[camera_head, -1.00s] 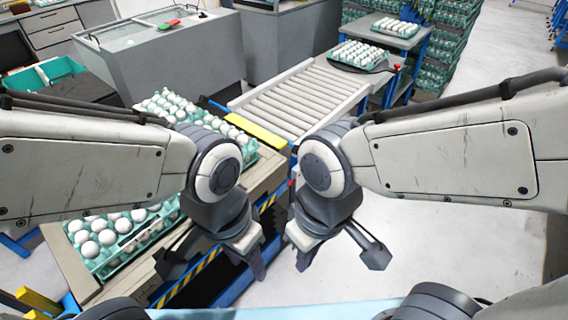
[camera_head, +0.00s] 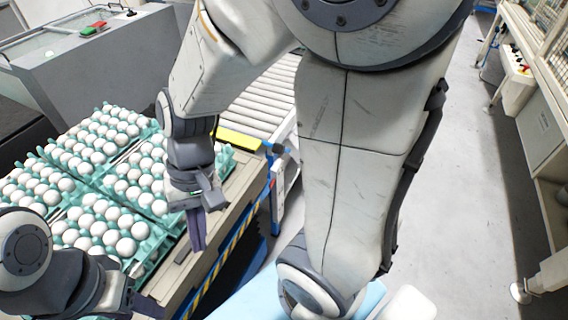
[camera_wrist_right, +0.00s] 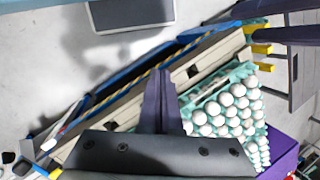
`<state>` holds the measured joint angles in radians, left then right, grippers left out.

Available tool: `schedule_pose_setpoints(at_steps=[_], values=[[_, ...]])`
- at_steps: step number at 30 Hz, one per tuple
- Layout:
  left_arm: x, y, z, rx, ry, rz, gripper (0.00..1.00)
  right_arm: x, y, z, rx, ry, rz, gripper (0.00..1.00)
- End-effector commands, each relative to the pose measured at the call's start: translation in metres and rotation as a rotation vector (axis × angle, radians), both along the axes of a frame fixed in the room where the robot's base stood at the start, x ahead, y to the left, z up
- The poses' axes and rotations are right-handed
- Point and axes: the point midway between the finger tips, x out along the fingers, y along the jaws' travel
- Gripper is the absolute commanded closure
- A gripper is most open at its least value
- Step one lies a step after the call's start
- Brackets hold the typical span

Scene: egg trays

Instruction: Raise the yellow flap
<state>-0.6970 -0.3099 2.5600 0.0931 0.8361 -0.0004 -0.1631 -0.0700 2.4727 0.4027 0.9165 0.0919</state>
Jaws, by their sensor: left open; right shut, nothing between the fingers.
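The yellow flap (camera_head: 240,139) is a narrow strip between the egg table and the roller conveyor in the head view. Its left end is partly hidden by my right arm. Whether it lies flat or tilts, I cannot tell. My right gripper (camera_head: 198,243) is shut and empty, pointing down over the near right side of the table, apart from the flap and nearer to me. Its closed fingers also show in the right wrist view (camera_wrist_right: 160,78). My left gripper (camera_head: 138,306) is open at the bottom left, near the front egg trays.
Teal trays (camera_head: 152,245) full of white eggs cover the left of the table (camera_head: 172,283). The roller conveyor (camera_head: 262,98) runs behind the flap. A grey cabinet (camera_head: 110,68) stands at the back left. Open floor (camera_head: 465,190) lies to the right.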

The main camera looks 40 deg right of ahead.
Motion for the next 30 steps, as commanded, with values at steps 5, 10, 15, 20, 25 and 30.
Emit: schedule_pose_setpoints(at_steps=[5,10,15,20,25,30], values=[[0.000,0.000,-0.038,0.000,0.000,0.000,0.50,0.047,-0.047,-0.048,0.149,0.181,-0.583,1.00],[0.000,0.000,-0.064,0.000,0.000,0.000,0.50,0.086,-0.114,-0.084,0.347,0.305,-1.112,1.00],[0.000,0.000,-0.089,0.000,0.000,0.000,0.50,0.104,-0.207,-0.120,0.598,0.379,-1.614,1.00],[0.000,0.000,-0.106,0.000,0.000,0.000,0.50,0.095,-0.290,-0.147,0.825,0.393,-1.971,1.00],[0.000,0.000,-0.114,0.000,0.000,0.000,0.50,0.077,-0.342,-0.162,0.980,0.383,-2.175,1.00],[0.000,0.000,-0.118,0.000,0.000,0.000,0.50,0.076,-0.353,-0.165,1.025,0.377,-2.226,1.00]])
